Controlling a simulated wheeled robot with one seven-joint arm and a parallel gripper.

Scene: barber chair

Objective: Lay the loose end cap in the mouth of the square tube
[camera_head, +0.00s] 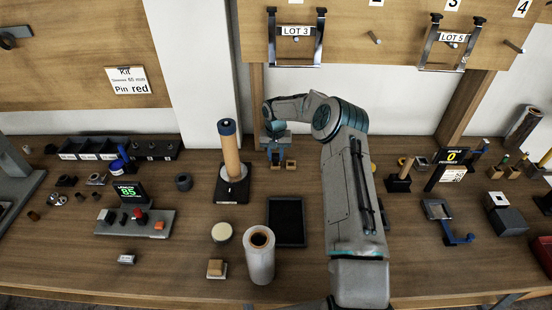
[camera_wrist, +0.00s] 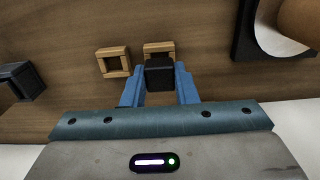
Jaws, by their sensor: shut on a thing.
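My gripper (camera_wrist: 159,85) has its blue fingers closed on a small black square block, which looks like the end cap (camera_wrist: 160,75). In the head view my gripper (camera_head: 275,148) hangs over the back of the bench, and the cap cannot be made out there. Two light-wood square pieces with open middles stand side by side near it. One square wooden piece (camera_wrist: 158,46) is partly hidden behind the cap in the wrist view. The other (camera_wrist: 114,62) is clear of the fingers, with its dark square opening showing. I cannot tell how high the cap is above them.
An upright roller (camera_head: 231,152) on a black base stands left of my gripper. A black tray (camera_head: 286,222) lies in front, beside a wrapped roll (camera_head: 260,256). A black object (camera_wrist: 18,80) shows at the wrist view's left edge. Bare bench surrounds the wooden pieces.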

